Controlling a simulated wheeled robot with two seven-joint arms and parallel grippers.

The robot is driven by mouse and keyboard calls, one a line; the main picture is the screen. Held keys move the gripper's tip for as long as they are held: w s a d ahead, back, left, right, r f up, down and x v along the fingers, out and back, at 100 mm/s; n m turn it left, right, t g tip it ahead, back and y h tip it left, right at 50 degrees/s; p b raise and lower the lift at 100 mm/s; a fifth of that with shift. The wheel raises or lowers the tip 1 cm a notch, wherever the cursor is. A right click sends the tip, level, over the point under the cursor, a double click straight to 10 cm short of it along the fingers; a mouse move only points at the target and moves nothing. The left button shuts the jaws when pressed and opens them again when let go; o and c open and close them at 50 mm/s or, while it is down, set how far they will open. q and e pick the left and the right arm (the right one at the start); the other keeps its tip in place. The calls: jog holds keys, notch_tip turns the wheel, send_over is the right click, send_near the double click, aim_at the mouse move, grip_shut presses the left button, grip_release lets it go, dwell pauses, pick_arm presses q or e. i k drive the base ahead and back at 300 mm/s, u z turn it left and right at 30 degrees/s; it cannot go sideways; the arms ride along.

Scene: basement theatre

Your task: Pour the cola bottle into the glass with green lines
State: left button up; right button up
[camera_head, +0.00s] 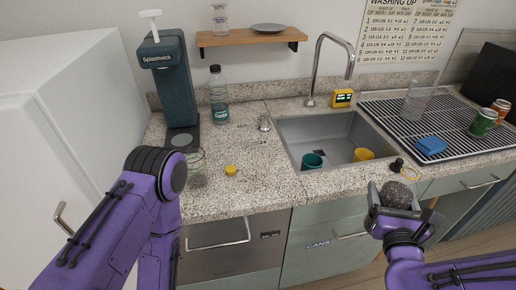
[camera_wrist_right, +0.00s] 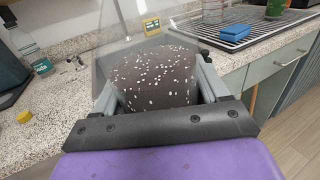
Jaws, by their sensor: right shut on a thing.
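The glass with green lines (camera_head: 196,164) stands on the counter at the left, beside my left arm, and looks empty. My right gripper (camera_head: 393,204) is in front of the counter's front edge, below and right of the sink, far from the glass. It is shut on a dark brown, white-specked thing (camera_wrist_right: 156,78), which looks like the cola bottle's dark body; it also shows in the head view (camera_head: 397,193). I cannot make out its neck or cap for sure. My left arm enters from the left; its gripper is not in view.
A water bottle (camera_head: 219,98) stands beside a teal dispenser (camera_head: 173,80). The sink (camera_head: 290,128) holds teal and yellow cups. The drying rack (camera_head: 385,110) holds cans and a blue sponge (camera_head: 431,146).

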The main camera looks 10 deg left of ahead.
aim_at(198, 178)
jog(key=z, duration=0.05)
jog(key=k, duration=0.95)
jog(key=u, duration=1.35)
jog(key=i, duration=1)
jog(key=z, duration=0.05)
